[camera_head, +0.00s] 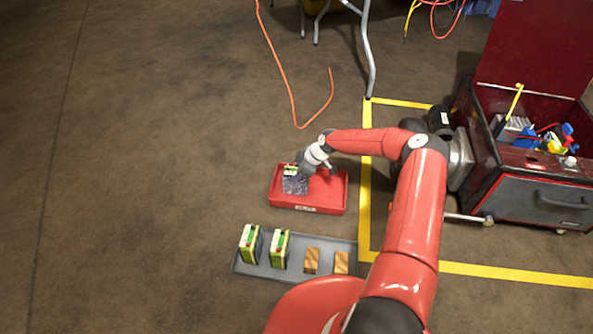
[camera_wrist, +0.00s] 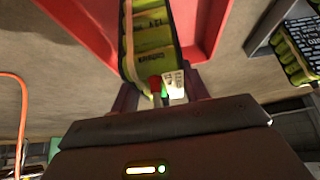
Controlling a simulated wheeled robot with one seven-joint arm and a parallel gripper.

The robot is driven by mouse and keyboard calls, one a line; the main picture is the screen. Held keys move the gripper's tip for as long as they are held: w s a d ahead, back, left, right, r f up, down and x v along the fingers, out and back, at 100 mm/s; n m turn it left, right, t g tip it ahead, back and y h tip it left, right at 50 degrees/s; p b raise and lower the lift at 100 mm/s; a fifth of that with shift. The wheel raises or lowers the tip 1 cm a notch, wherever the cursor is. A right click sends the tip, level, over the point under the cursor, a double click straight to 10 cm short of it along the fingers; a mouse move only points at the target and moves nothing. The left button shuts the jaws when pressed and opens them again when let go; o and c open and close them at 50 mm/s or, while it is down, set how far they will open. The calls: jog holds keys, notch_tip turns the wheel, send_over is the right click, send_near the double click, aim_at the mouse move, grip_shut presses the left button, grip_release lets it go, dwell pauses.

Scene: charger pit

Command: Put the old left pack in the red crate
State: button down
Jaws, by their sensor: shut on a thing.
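My gripper (camera_head: 302,168) is shut on a green and yellow battery pack (camera_head: 291,170) at the red crate (camera_head: 331,190). The right part of the crate looks empty.
A grey tray (camera_head: 296,272) in front of the crate holds two green packs (camera_head: 249,243) (camera_head: 280,249) and two wooden blocks (camera_head: 312,261) (camera_head: 341,262). A toolbox (camera_head: 545,195) stands right. An orange cable (camera_head: 290,95) lies behind. The floor left is clear.

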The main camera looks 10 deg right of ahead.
jog(key=c, duration=0.7)
grip_release()
jog(key=p+v, duration=0.2)
jog(key=v, duration=1)
jog(key=s+a+r+m+h, duration=0.1)
jog(key=s+r+m+h, duration=0.15)
jog(key=s+r, duration=0.5)
jog(key=s+a+r+m+h, duration=0.2)
jog(key=s+r+h, duration=0.15)
jog(key=r, duration=0.75)
jog(key=s+a+r+m+h, duration=0.1)
jog(key=s+r+m+h, duration=0.1)
jog(key=s+r, duration=0.6)
jog(key=s+r+m+t, duration=0.1)
jog(key=s+r+m, duration=0.1)
jog(key=s, duration=0.4)
jog(key=s+a+r+m+t+y, duration=0.1)
jog(key=s+r+m, duration=0.2)
jog(key=s, duration=0.3)
jog(key=s+a+r+m+t+y, duration=0.1)
jog(key=s+r+m, duration=0.1)
jog(key=s+r, duration=0.3)
jog(key=shift+s, duration=0.5)
